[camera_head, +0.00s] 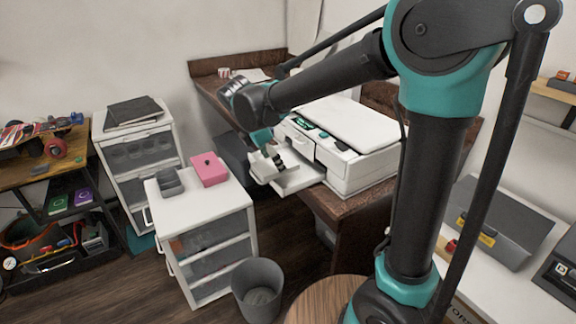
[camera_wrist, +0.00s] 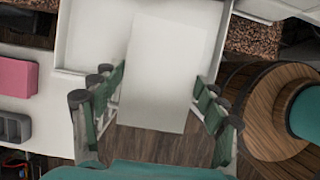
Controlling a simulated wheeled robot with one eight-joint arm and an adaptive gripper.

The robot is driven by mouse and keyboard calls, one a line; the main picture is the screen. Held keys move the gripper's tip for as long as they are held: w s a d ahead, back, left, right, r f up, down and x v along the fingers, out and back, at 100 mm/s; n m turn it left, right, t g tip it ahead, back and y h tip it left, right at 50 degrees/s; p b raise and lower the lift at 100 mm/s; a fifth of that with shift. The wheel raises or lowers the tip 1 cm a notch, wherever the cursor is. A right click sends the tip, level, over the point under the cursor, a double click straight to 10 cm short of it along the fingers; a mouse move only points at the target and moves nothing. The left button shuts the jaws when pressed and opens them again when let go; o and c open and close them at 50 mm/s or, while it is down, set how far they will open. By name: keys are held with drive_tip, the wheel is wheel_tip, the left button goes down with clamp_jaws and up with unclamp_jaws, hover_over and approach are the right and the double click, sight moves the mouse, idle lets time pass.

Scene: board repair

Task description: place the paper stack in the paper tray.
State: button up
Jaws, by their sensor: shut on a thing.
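The paper stack (camera_wrist: 168,65) is a flat white sheet-like block in the wrist view. My gripper (camera_wrist: 155,92) is shut on it, with a finger along each long side. The far part of the stack lies over the white paper tray (camera_wrist: 88,38), and its near end sticks out past the tray's edge, over the floor. In the head view, my gripper (camera_head: 279,160) is at the front of the white printer (camera_head: 352,150), above the extended paper tray (camera_head: 302,181). I cannot tell whether the stack touches the tray.
The printer stands on a brown desk (camera_head: 345,207). Left of it, a white drawer unit (camera_head: 205,215) carries a pink box (camera_head: 209,169) and a grey organizer (camera_head: 170,182). A grey bin (camera_head: 258,290) stands on the floor. A round wooden top (camera_wrist: 270,110) is at the right of the wrist view.

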sight(285, 160)
drive_tip(key=w+d, duration=0.1)
drive_tip(key=d, duration=0.1)
drive_tip(key=w+d, duration=0.1)
drive_tip(key=d, duration=0.1)
drive_tip(key=shift+w, duration=0.35)
drive_tip(key=shift+f, duration=1.75)
drive_tip(key=shift+f, duration=0.2)
drive_tip(key=o, duration=1.3)
drive_tip(key=shift+c, duration=0.2)
drive_tip(key=shift+r, duration=0.1)
drive_tip(key=v, duration=1.2)
